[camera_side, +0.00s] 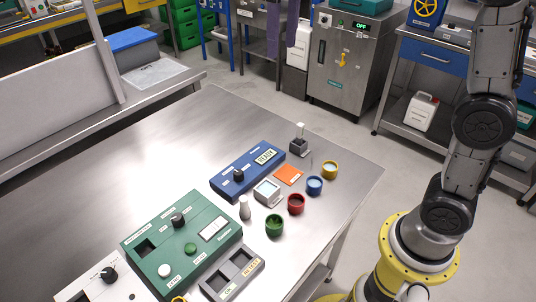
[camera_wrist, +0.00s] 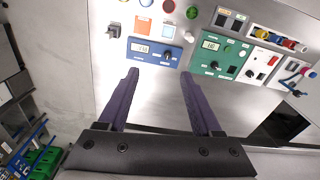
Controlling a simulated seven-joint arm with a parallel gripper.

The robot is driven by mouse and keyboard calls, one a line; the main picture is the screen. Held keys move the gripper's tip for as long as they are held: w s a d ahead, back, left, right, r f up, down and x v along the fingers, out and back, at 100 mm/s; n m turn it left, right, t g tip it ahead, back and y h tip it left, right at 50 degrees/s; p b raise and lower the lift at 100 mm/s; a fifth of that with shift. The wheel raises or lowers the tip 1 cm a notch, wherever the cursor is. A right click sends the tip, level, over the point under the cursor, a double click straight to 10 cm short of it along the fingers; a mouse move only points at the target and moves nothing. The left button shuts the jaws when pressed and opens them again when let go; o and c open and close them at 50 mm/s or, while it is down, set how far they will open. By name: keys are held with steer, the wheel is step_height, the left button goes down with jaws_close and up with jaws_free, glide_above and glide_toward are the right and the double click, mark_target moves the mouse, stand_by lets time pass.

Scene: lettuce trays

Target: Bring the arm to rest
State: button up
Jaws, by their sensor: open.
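My gripper (camera_wrist: 159,76) shows in the wrist view with its two dark purple fingers spread apart and nothing between them. It hangs above the steel table (camera_wrist: 150,105), apart from the devices on it. In the side view my arm stands upright at the right, beyond the table's right edge, on a yellow base. The gripper itself is out of the side view's frame.
On the table (camera_side: 130,165) stand a blue device (camera_side: 248,167), a green device (camera_side: 150,240), a grey two-slot tray (camera_side: 232,275), an orange pad (camera_side: 289,175) and several coloured cups, including a red one (camera_side: 296,204). The table's far left part is clear.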

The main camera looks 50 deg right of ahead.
steer(key=s+d+f+t, duration=0.2)
steer(key=s+t, duration=0.1)
steer(key=s, duration=1.2)
steer(key=s+f+t, duration=0.1)
steer(key=s+f, duration=0.1)
steer(key=f, duration=0.3)
steer(key=s+d+f+m+t, duration=0.1)
steer(key=s+f, duration=0.2)
steer(key=f, duration=0.3)
steer(key=shift+s+f, duration=0.2)
steer(key=shift+s, duration=0.15)
